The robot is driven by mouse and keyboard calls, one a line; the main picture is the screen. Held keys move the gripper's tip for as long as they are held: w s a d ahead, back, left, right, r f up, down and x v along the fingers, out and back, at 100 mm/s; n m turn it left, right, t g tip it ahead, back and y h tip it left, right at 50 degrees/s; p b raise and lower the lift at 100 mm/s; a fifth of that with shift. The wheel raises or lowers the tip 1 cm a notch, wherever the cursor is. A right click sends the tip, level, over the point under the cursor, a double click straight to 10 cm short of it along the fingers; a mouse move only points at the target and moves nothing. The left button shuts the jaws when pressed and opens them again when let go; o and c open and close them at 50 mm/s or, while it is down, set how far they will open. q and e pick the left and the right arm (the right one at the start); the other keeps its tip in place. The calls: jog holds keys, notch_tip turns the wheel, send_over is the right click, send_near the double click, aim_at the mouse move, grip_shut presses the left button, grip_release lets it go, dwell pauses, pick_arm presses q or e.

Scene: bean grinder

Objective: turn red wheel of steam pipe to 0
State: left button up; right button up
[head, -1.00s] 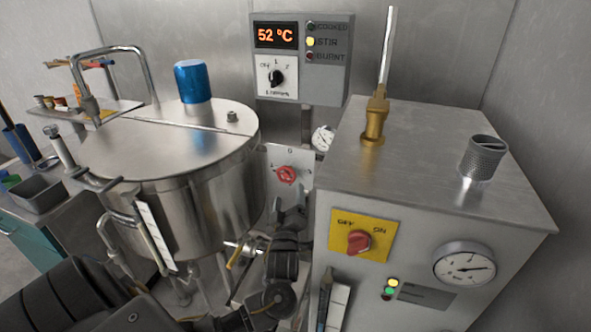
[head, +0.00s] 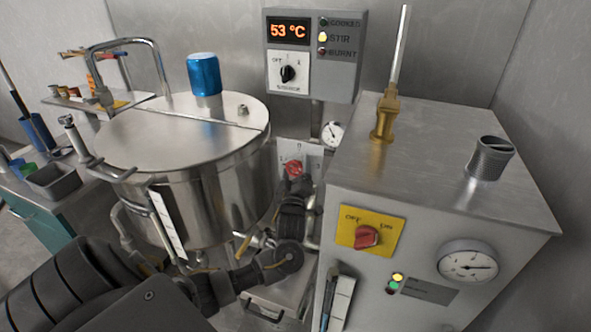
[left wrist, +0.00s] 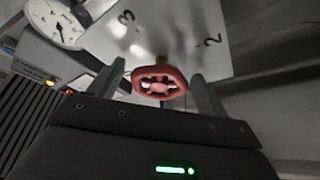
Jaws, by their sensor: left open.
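The red wheel (head: 293,169) of the steam pipe sits in front of a pale number plate (head: 314,158) between the steel kettle and the grey machine. In the left wrist view the red wheel (left wrist: 160,82) lies between the two fingers of my left gripper (left wrist: 158,85), with a gap on each side. The gripper is open. The plate (left wrist: 160,40) behind the wheel shows a 3 and a 2. In the head view my left gripper (head: 294,185) is just below the wheel and hides part of it. My right gripper is not seen.
The grey machine (head: 345,200) with a yellow switch plate (head: 371,232) stands close on the right. A control box (head: 312,55) reading 53 °C hangs above. A small gauge (head: 332,133) is beside the plate.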

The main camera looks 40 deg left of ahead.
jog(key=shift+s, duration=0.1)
pick_arm(q)
jog(key=c, duration=1)
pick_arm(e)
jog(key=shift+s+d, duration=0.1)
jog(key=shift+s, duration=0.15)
pick_arm(q)
jog(key=shift+m, duration=0.3)
